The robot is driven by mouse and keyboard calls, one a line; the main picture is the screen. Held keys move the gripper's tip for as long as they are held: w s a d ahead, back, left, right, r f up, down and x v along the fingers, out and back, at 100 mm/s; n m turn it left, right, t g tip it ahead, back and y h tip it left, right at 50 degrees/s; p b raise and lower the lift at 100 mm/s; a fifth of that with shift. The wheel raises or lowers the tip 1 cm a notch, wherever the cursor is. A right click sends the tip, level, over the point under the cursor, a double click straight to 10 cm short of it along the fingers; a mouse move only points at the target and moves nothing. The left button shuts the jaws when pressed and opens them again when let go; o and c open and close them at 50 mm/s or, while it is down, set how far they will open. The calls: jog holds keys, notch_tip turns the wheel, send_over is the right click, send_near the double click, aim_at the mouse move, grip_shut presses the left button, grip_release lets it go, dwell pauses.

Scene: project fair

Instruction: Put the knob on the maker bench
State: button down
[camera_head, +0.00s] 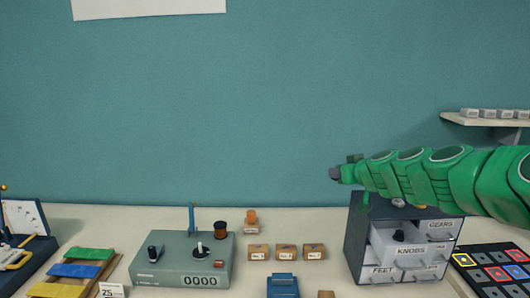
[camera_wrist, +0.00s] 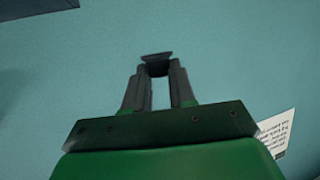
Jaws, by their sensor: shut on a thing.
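My gripper (camera_wrist: 157,76) is shut on a small dark knob (camera_wrist: 156,57), which shows between the fingertips in the wrist view. In the head view my gripper (camera_head: 345,172) is held in the air in front of the teal wall, above the drawer cabinet. The pale bench top (camera_head: 330,225) lies below it. The cabinet's drawer labelled KNOBS (camera_head: 411,250) is pulled out, and another black knob (camera_head: 399,236) shows in it. My green arm reaches in from the right.
The grey cabinet (camera_head: 356,240) has drawers labelled GEARS and FEET. A grey-green counter box (camera_head: 160,262) with knobs stands left of centre. Several small boxes (camera_head: 286,252) and a blue item (camera_head: 283,286) are between them. A button pad (camera_head: 495,270) and shelf (camera_head: 490,121) are at right.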

jog(key=w+a+f+m+h, duration=0.3)
jog(key=a+f+m+h, duration=0.45)
jog(key=f, duration=0.45)
jog(key=s+d+f+n+y, duration=0.1)
jog(key=s+f+n+y, duration=0.2)
jog(key=f, duration=0.9)
jog(key=shift+f+n+t, duration=0.2)
jog(key=shift+n+t, duration=0.2)
jog(key=shift+n, duration=0.05)
